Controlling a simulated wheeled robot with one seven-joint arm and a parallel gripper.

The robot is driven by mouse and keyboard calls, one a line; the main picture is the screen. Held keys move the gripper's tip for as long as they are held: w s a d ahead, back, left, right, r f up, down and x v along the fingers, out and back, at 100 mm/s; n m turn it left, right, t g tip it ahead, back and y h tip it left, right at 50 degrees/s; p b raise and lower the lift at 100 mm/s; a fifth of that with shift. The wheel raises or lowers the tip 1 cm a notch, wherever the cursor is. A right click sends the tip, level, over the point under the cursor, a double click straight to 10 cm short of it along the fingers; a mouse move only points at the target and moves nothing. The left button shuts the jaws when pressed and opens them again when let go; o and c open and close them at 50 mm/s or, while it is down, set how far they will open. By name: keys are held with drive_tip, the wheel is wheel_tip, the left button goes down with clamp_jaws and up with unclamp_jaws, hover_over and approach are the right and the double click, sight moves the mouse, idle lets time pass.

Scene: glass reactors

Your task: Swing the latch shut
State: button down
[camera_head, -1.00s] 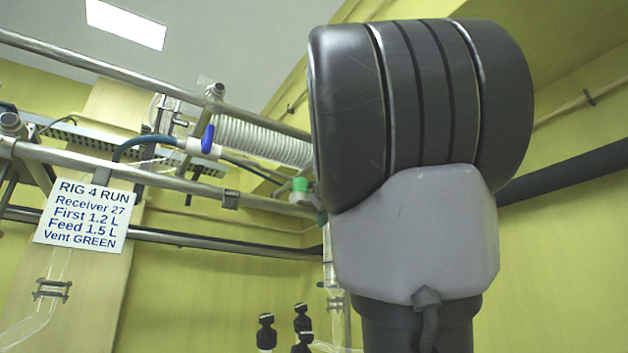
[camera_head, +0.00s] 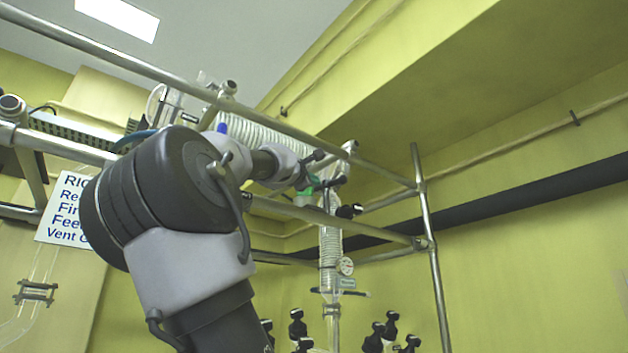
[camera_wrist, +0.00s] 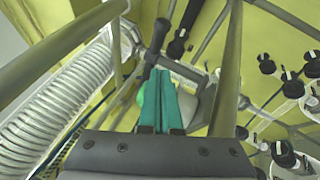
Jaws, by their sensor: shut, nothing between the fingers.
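My gripper (camera_wrist: 162,78) shows in the wrist view with its two teal fingers shut together and nothing between them. A dark rod-like handle (camera_wrist: 157,42) stands just beyond the fingertips, close to them. I cannot tell whether they touch. A second black handle (camera_wrist: 180,38) is a little to the right. I cannot say for sure which of these is the latch. In the head view my wrist reaches to the glassware by the frame, where a black-ended handle (camera_head: 349,211) sticks out below. The fingers are hard to make out there.
Metal frame rails (camera_head: 290,125) cross around the arm, and an upright post (camera_head: 433,250) stands to the right. A ribbed glass coil (camera_wrist: 65,95) lies close on the left. A glass column (camera_head: 330,250) with a gauge hangs below. Several black-capped fittings (camera_head: 297,325) are lower down.

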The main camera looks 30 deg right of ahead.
sight(337, 182)
drive_tip(key=x, duration=0.6)
drive_tip(key=shift+f, duration=0.1)
drive_tip(key=d, duration=0.1)
drive_tip(key=d+r, duration=0.1)
drive_tip(key=d, duration=0.1)
drive_tip(key=shift+s+r, duration=0.2)
drive_tip(key=shift+s, duration=0.15)
drive_tip(key=shift+d+r, duration=0.2)
drive_tip(key=shift+d, duration=0.2)
